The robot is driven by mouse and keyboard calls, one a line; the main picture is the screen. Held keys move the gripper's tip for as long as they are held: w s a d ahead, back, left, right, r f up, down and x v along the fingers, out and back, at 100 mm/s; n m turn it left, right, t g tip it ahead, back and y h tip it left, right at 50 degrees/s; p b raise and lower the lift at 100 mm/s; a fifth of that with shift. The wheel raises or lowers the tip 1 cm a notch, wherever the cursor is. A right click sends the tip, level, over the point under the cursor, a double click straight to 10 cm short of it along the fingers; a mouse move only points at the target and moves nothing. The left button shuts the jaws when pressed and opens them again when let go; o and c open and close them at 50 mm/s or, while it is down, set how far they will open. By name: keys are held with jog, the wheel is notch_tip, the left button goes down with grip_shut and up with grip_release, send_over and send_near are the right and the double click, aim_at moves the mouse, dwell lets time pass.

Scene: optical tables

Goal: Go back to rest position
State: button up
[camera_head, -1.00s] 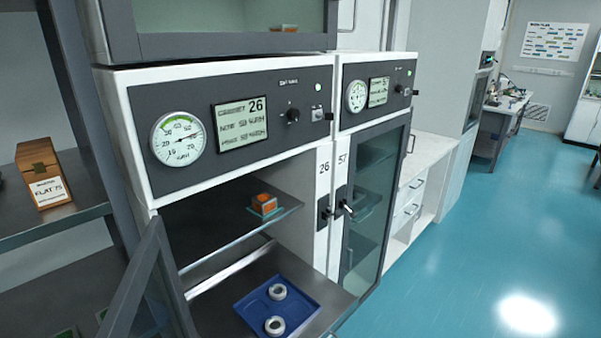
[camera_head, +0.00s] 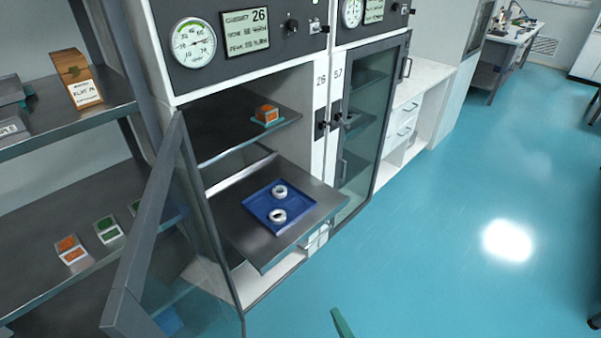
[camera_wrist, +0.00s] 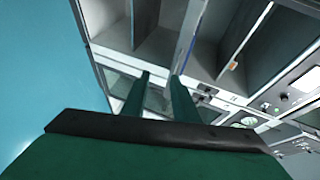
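My gripper (camera_wrist: 160,77) shows in the wrist view as two dark green fingers with a gap between them. It is open, and nothing shows between the fingertips. In the head view a small green tip (camera_head: 341,323), likely part of my gripper, shows at the bottom edge, over the floor and apart from the cabinet. Cabinet 26 (camera_head: 190,90) stands with its glass door (camera_head: 150,235) swung open. Its lower shelf (camera_head: 240,235) is pulled out and carries a blue tray (camera_head: 262,213) with two white rings (camera_head: 278,216) in it.
An orange block (camera_head: 267,114) sits on the upper shelf. Cabinet 57 (camera_head: 370,130) beside it is closed. A rack at the left holds a cardboard box (camera_head: 75,76) and several small coloured boxes (camera_head: 108,229). The blue floor (camera_head: 430,240) at right is clear.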

jog(key=s+a+f+n+g+h, duration=0.1)
jog(key=s+a+f+n+h, duration=0.15)
jog(key=s, duration=0.45)
jog(key=s+a+f+n+g+h, duration=0.1)
jog(key=s+a+f+n+h, duration=0.15)
jog(key=s, duration=0.55)
jog(key=s+a+r+n+t, duration=0.1)
jog(key=s+a+r+n, duration=0.2)
jog(key=s+r, duration=0.2)
jog(key=s+a+r+n+t, duration=0.2)
jog(key=s+r+n, duration=0.2)
jog(key=r, duration=0.3)
jog(key=shift+s+a+r+n, duration=0.3)
jog(key=shift+s+a, duration=0.1)
jog(key=shift+s, duration=0.4)
